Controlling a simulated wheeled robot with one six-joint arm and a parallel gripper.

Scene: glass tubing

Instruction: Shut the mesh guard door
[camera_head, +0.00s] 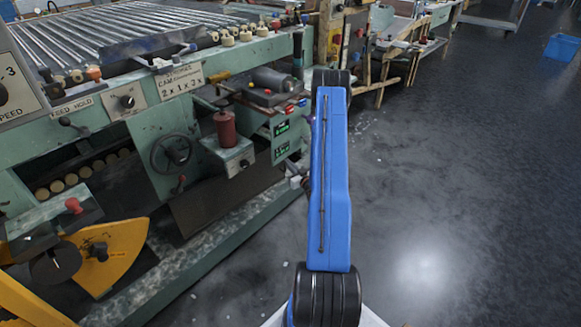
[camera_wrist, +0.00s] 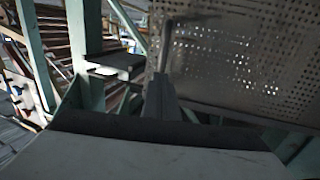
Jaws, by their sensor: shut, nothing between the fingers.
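The mesh guard door shows in the wrist view as a grey perforated panel (camera_wrist: 235,65) filling the upper right, tilted in the picture. A dark upright bar (camera_wrist: 167,42) stands in front of its left part; I cannot tell whether it is a handle on the door. My gripper (camera_wrist: 161,92) points at the door's lower left part, its fingers together and empty. Whether the fingertips touch the panel is unclear. In the head view I cannot make out the door, and my blue arm covers part of the scene.
A green machine with metal rollers (camera_head: 110,38) fills the left of the head view, with a handwheel (camera_head: 171,154) and a yellow part (camera_head: 118,248). Dark floor (camera_head: 450,170) is open on the right. A blue bin (camera_head: 561,47) stands far right.

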